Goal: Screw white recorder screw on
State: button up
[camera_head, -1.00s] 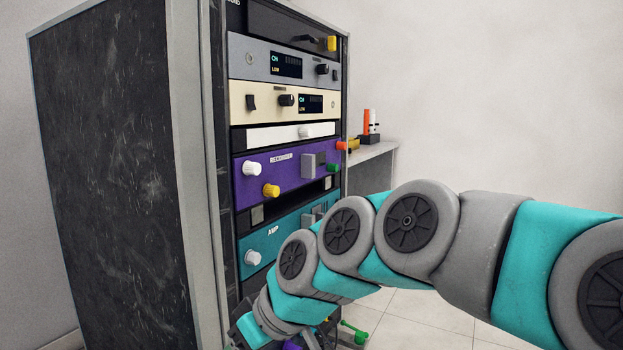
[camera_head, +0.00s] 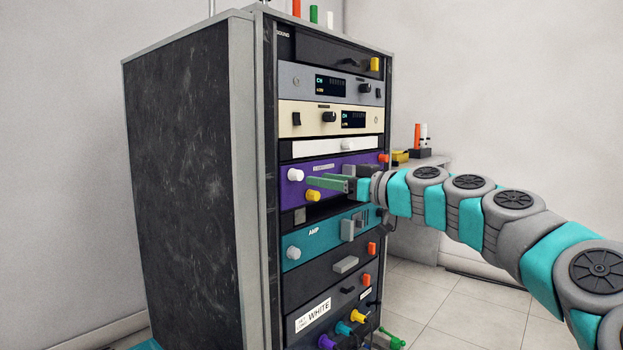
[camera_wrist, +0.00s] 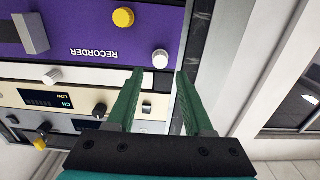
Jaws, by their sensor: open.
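The purple recorder panel (camera_head: 335,170) sits mid-height in the rack and carries a white screw knob (camera_head: 295,175) at its left end. In the wrist view the panel (camera_wrist: 90,35) appears upside down, and the white screw (camera_wrist: 160,59) lies just beyond the fingertips, between their lines. A yellow knob (camera_head: 313,195) is below and right of it in the head view. My gripper (camera_head: 308,180) is in front of the panel with its green fingers pointing left towards the white screw. In the wrist view my gripper (camera_wrist: 160,74) is open and empty, one finger on each side of the screw's line.
The teal amp panel (camera_head: 310,240) is below, with its own white knob (camera_head: 293,253). A cream panel (camera_head: 312,117) and a white drawer front (camera_head: 330,148) are above. A side table (camera_head: 428,160) with small items stands behind right. The floor on the right is clear.

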aim_at(300, 174)
jog(key=p+x, duration=0.2)
jog(key=x, duration=0.1)
jog(key=p+x, duration=0.1)
jog(key=x, duration=0.2)
jog(key=shift+w+a+r+p, duration=0.2)
jog(key=shift+a+p, duration=0.1)
jog(key=shift+p, duration=0.1)
jog(key=shift+s+d+f, duration=0.1)
jog(key=shift+f, duration=0.1)
jog(key=shift+c, duration=0.7)
jog(key=shift+b, duration=0.3)
grip_shut()
